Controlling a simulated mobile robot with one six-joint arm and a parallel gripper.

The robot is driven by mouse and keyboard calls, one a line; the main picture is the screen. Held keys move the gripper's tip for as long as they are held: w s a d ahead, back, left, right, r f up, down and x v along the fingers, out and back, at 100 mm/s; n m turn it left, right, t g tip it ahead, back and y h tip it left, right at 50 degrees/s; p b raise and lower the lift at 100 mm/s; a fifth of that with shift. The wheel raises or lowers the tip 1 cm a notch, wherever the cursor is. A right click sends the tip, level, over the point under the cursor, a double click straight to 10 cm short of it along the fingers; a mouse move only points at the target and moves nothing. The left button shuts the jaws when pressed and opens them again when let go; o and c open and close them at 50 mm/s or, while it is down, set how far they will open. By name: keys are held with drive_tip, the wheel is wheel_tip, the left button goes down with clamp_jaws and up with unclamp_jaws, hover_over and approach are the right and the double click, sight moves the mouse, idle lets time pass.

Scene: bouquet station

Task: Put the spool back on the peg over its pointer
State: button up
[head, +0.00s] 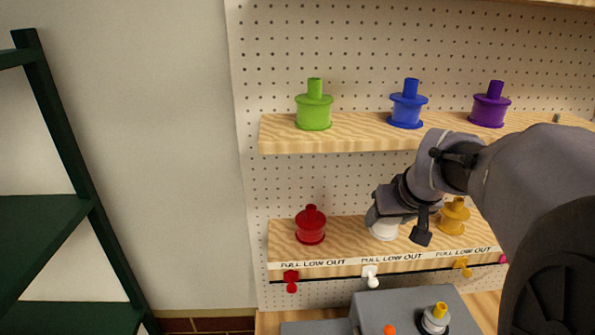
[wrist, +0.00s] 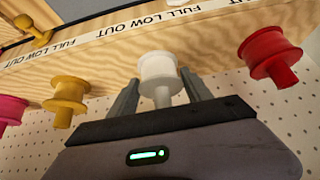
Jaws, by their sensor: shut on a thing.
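The white spool (head: 383,231) is at the lower shelf (head: 345,262), between the red and yellow spools, mostly covered by my gripper (head: 385,213) from above. In the wrist view, the white spool (wrist: 158,66) is upright relative to my gripper (wrist: 162,90), whose two fingers are shut on its narrow knob. The white pointer (head: 370,276) hangs on the rail below the shelf's front edge, roughly under the spool. Any peg under the white spool is hidden. I cannot tell whether the spool rests on the shelf or hangs just above it.
The red spool (head: 311,226) and yellow spool (head: 453,217) stand on either side. Green (head: 314,108), blue (head: 407,105) and purple (head: 490,105) spools stand on the upper shelf (head: 350,135). A grey box (head: 372,305) is below. A green rack (head: 45,228) stands left.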

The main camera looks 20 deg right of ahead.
drive_tip(key=shift+w, duration=0.1)
drive_tip(key=o, duration=1.1)
drive_tip(key=shift+f, duration=0.15)
drive_tip(key=o, duration=0.4)
drive_tip(key=shift+o, duration=0.2)
